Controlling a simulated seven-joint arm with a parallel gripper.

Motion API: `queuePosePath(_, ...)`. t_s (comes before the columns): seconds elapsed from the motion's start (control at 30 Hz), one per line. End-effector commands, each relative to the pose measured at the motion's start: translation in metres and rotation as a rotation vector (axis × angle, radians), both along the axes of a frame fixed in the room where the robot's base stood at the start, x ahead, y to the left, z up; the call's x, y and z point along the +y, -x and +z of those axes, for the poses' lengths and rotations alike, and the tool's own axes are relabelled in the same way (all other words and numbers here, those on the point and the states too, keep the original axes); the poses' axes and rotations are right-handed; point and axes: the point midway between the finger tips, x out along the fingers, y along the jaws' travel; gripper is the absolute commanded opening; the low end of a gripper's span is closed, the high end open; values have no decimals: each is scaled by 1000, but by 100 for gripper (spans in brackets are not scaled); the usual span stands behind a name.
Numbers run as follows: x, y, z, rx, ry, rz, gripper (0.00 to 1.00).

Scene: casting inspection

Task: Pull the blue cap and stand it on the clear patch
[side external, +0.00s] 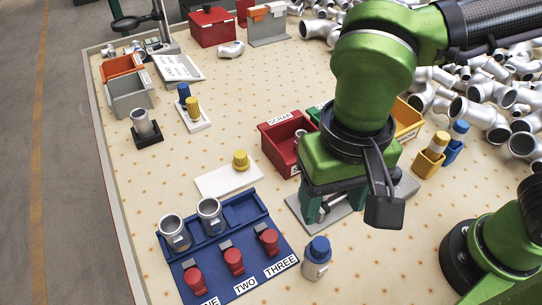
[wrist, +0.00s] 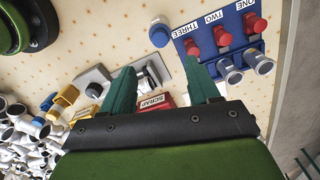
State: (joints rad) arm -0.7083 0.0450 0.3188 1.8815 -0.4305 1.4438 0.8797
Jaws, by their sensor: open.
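A blue cap (side external: 318,246) sits on top of a short silver pipe casting (side external: 316,267) that stands upright near the front of the table, right of the blue rack. It also shows near the top of the wrist view (wrist: 159,36). My gripper (side external: 332,207) is open above a grey plate (side external: 296,203), behind the blue cap and apart from it. In the wrist view its green fingers (wrist: 160,67) are spread with nothing held. A white patch (side external: 217,184) lies behind the rack with a yellow cap (side external: 240,160) on it. The fingers hide part of the grey plate.
A red scrap bin (side external: 277,143) stands behind my gripper. Blue (side external: 453,151) and yellow (side external: 428,165) holders stand right, before piled castings (side external: 475,112). Bare table lies left of the white patch.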

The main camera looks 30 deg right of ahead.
Motion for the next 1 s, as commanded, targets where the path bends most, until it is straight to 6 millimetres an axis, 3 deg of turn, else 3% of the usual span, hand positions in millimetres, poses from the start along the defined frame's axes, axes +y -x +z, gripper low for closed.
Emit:
queuePosePath(0.3,-1,1,-66,5,3,1,61)
queuePosePath(0.5,-1,1,-99,3,0,1,61)
queuePosePath(0.7,0,0,-117,2,-1,0,61)
queuePosePath(1.0,0,0,-120,0,-3,-1,61)
